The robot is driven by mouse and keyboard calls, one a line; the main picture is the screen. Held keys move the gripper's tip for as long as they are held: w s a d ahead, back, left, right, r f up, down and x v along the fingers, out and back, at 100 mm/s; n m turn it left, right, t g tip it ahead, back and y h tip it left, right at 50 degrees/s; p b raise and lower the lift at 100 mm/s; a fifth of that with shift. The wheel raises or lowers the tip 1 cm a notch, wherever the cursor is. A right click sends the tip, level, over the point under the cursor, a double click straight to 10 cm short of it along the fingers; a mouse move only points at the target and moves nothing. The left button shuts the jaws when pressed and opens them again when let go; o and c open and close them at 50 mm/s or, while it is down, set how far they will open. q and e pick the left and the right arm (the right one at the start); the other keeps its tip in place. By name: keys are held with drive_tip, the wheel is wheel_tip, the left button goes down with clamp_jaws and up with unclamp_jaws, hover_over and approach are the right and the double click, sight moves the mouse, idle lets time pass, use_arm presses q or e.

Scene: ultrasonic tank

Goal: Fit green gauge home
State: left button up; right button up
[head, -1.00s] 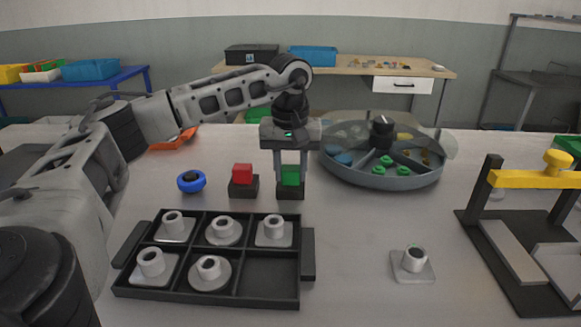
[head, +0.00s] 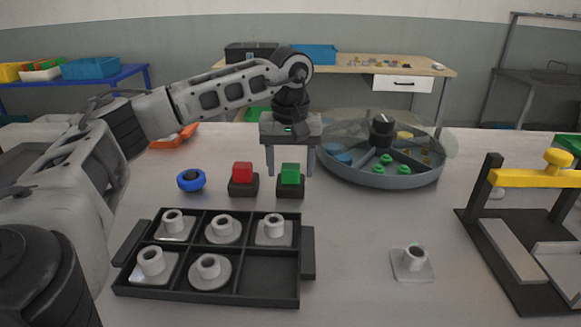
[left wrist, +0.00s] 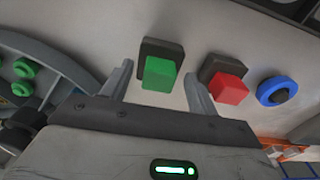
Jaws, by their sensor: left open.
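The green gauge (head: 290,173) is a green block standing in a dark square base (head: 290,190), right of the red block in the head view. In the left wrist view the green gauge (left wrist: 159,75) lies between the spread fingers. My left gripper (head: 290,172) is open above and around the green block, its fingers apart from it and its tips near the block's top. The red block (head: 243,172) sits in a similar dark base (head: 243,189) to the left. My right gripper is not in view.
A blue ring (head: 191,180) lies left of the red block. A black tray (head: 270,275) with several grey flanged parts is in front. A round divided tank (head: 370,180) stands behind right. A loose grey part (head: 412,264) and a yellow-handled frame (head: 530,179) are right.

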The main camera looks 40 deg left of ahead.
use_arm(q)
wheel_tip(320, 180, up, 15)
drive_tip(key=p, duration=0.3)
drive_tip(key=shift+s+d, duration=0.25)
drive_tip(key=shift+d, duration=0.05)
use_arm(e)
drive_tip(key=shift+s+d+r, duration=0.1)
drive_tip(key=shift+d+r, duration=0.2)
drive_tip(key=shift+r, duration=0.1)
